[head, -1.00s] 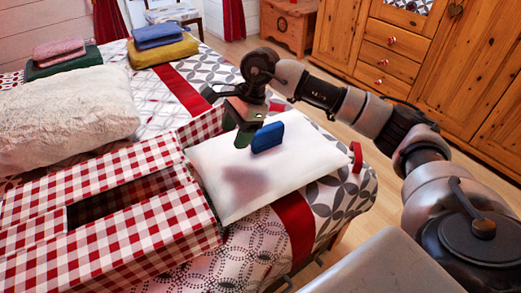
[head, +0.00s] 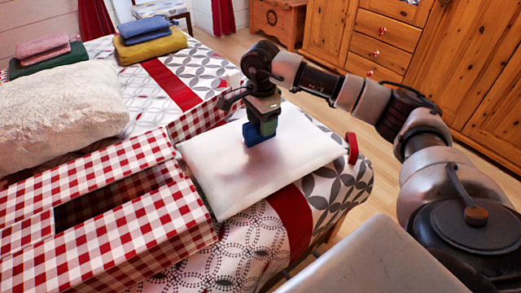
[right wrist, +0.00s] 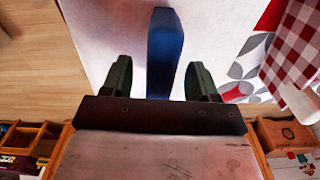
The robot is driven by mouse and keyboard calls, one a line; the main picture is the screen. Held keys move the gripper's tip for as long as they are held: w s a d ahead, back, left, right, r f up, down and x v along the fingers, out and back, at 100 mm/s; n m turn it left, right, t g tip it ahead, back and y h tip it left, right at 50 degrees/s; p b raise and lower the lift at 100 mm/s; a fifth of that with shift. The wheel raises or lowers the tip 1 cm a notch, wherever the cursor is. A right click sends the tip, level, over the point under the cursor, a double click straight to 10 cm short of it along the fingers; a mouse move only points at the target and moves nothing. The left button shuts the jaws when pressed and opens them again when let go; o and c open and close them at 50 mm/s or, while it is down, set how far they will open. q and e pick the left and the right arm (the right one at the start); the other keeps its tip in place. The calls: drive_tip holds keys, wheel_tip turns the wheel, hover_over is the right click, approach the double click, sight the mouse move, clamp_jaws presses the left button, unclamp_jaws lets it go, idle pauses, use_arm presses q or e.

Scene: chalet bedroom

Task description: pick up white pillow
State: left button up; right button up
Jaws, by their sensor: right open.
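The white pillow (head: 285,170) lies on the bed, beside a red-checked open box; it also fills the upper middle of the right wrist view (right wrist: 110,35). A blue block (head: 254,138) stands up from the pillow's top. My right gripper (head: 263,125) is over the pillow, pointing down at the block. In the right wrist view its two fingers (right wrist: 158,80) are apart, with the blue block (right wrist: 163,50) between them and a gap on each side. I cannot tell whether the fingertips touch the pillow. My left gripper is not in view.
The red-checked box (head: 140,240) stands left of the pillow. A fluffy cream pillow (head: 60,115) lies behind the box. Folded cloths (head: 150,40) are stacked farther back on the bed. A red tab (head: 352,148) is at the pillow's right. Wooden cabinets (head: 400,40) stand beyond the floor.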

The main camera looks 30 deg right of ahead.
sight(260, 140)
wheel_tip(260, 140, down, 3)
drive_tip(key=shift+f, duration=0.15)
clamp_jaws()
